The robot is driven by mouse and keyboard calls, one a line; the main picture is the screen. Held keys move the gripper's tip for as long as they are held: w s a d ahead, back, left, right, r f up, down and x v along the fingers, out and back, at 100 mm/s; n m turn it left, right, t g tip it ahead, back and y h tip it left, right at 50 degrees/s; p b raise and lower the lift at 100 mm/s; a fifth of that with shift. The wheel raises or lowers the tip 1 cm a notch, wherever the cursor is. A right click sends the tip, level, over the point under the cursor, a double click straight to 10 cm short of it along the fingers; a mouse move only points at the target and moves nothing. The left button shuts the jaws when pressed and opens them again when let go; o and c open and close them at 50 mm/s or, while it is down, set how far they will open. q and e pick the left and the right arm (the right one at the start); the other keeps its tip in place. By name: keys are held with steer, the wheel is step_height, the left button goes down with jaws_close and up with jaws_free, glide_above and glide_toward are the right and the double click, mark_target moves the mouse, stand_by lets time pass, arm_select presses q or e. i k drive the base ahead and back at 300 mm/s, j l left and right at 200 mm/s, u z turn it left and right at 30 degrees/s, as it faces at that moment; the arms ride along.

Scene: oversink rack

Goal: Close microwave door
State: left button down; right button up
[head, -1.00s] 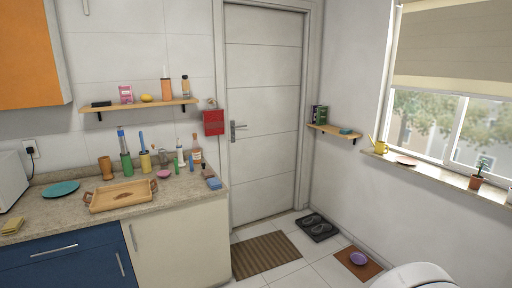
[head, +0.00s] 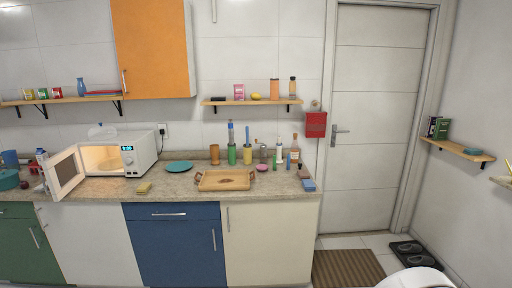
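The white microwave (head: 137,154) stands on the counter at the left of the head view, lit inside, with a display and knobs on its right side. Its door (head: 66,171) is open and swung out to the left toward the counter's front edge. Neither of my grippers shows in the head view.
A yellow sponge (head: 144,187), a teal plate (head: 179,166) and a wooden tray (head: 224,180) lie right of the microwave. A blue cup (head: 10,159) and a teal pot (head: 9,180) stand left of the door. The orange cabinet (head: 151,48) hangs above.

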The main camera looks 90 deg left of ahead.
mark_target(63, 171)
steer(key=u, duration=3.95)
steer(key=i+j, duration=0.15)
steer(key=i, duration=0.25)
